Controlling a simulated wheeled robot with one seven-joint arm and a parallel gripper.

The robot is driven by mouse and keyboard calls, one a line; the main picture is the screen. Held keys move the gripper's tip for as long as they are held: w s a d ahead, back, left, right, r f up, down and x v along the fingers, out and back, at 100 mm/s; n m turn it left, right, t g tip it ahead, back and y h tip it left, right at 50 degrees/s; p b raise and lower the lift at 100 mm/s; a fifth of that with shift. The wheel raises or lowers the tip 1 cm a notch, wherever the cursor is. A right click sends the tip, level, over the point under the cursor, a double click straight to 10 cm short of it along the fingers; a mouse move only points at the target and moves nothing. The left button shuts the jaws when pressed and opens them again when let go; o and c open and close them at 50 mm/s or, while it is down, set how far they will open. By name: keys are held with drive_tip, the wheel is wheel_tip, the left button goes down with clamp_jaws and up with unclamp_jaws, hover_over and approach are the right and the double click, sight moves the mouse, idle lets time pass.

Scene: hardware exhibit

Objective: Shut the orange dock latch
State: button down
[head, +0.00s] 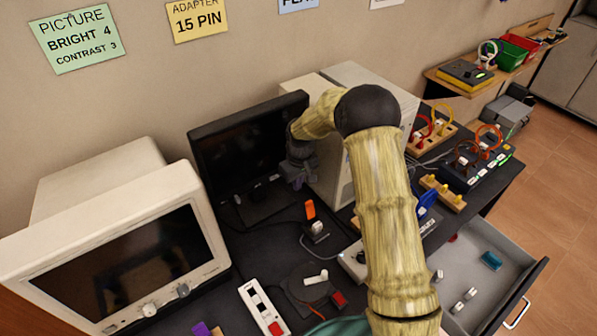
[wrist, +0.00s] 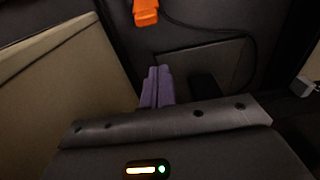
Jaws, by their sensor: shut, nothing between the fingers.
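The orange latch (head: 310,209) stands up from a small grey dock (head: 317,231) on the dark desk, just in front of the black monitor. It looks raised rather than folded flat. In the wrist view the orange latch (wrist: 145,12) is at the top edge, partly cut off, beyond my fingertips. My gripper (head: 297,183) is shut and empty, above and a little behind the latch, close to the monitor screen. Its purple fingers (wrist: 157,72) are together in the wrist view. A gap shows between fingers and latch.
The black monitor (head: 232,150) and a beige computer case (head: 345,185) flank my gripper. A beige CRT (head: 115,265) stands left. A white power strip (head: 262,309) lies in front. An open drawer (head: 480,310) is at the right. A dark cable runs beside the latch.

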sight(310, 209)
drive_tip(key=s, duration=0.1)
drive_tip(key=s+d+f+p, duration=0.1)
drive_tip(key=s+d+p, duration=0.1)
drive_tip(key=shift+f, duration=0.35)
idle(0.3)
